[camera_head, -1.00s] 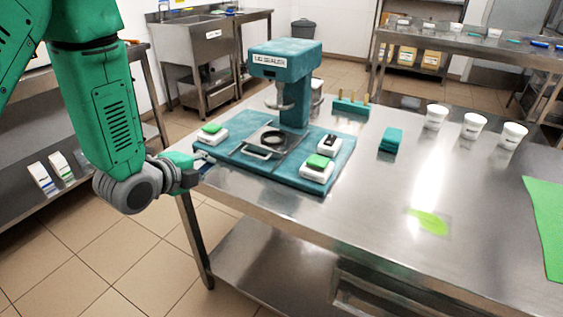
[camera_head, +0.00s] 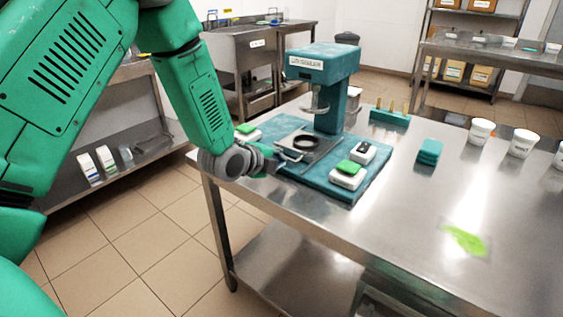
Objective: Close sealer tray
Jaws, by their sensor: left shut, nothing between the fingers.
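The teal lid sealer (camera_head: 330,80) stands on the steel table, on a wide teal base. Its grey metal tray (camera_head: 318,146) with a dark round ring sits out in front of the sealer's column, and a metal handle (camera_head: 289,155) shows at the tray's near left edge. My left gripper (camera_head: 278,158) is shut and empty at the front left edge of the base, close beside the handle. I cannot tell whether it touches the handle. My left wrist hides part of the base's left side. My right gripper is not in view.
White button boxes with green (camera_head: 350,166) and black (camera_head: 364,150) tops sit right of the tray; another green-topped one (camera_head: 247,130) is at left. A teal block (camera_head: 430,151), white cups (camera_head: 481,131) and a green patch (camera_head: 466,239) lie further right. The table's front right is mostly clear.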

